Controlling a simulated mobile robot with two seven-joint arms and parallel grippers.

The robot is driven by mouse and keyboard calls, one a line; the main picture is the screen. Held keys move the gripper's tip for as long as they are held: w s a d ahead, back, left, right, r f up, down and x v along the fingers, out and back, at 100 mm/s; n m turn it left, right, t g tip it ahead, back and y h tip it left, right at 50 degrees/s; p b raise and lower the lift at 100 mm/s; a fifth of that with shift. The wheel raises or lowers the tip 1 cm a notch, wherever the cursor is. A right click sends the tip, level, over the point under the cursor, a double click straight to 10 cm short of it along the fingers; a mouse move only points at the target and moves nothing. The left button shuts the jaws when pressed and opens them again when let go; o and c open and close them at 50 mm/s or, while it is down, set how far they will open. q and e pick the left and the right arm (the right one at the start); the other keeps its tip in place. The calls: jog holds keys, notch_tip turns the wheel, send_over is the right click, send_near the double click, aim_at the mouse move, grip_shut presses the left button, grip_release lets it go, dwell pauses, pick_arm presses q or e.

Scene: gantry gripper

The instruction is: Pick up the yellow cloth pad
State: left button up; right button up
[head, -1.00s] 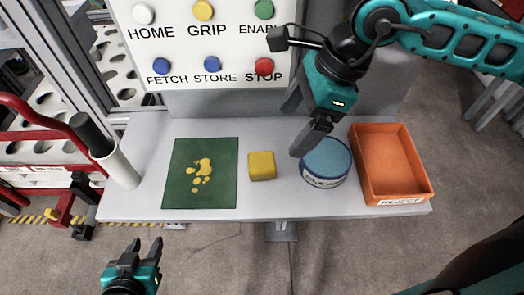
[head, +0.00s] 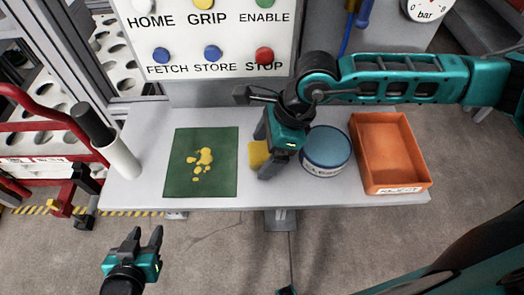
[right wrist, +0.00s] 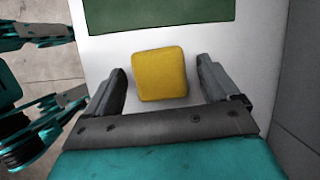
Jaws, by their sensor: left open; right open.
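The yellow cloth pad (head: 257,154) lies on the grey table (head: 222,202), between the green mat and the blue-lidded tin. In the head view my right gripper partly covers it. In the right wrist view the whole pad (right wrist: 159,74) shows, a rounded yellow square, slightly turned. My right gripper (head: 264,158) is open above the pad. In the wrist view its fingers (right wrist: 166,85) stand left and right of the pad, with gaps on both sides. My left gripper (head: 143,240) is open and empty, in front of the table's front edge.
A green mat (head: 180,175) with yellow spots lies left of the pad. The blue-lidded tin (head: 326,150) stands close right of my right gripper, and an orange reject tray (head: 389,152) is further right. A white cylinder with a black top (head: 121,157) stands at the left. A button panel (head: 185,33) rises behind.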

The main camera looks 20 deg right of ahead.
aim_at(265, 149)
jog(key=c, duration=1)
jog(key=shift+c, duration=0.2)
notch_tip(265, 149, up, 20)
dwell(0.4)
jog(key=o, duration=0.4)
jog(key=c, duration=0.3)
jog(key=shift+w, duration=0.1)
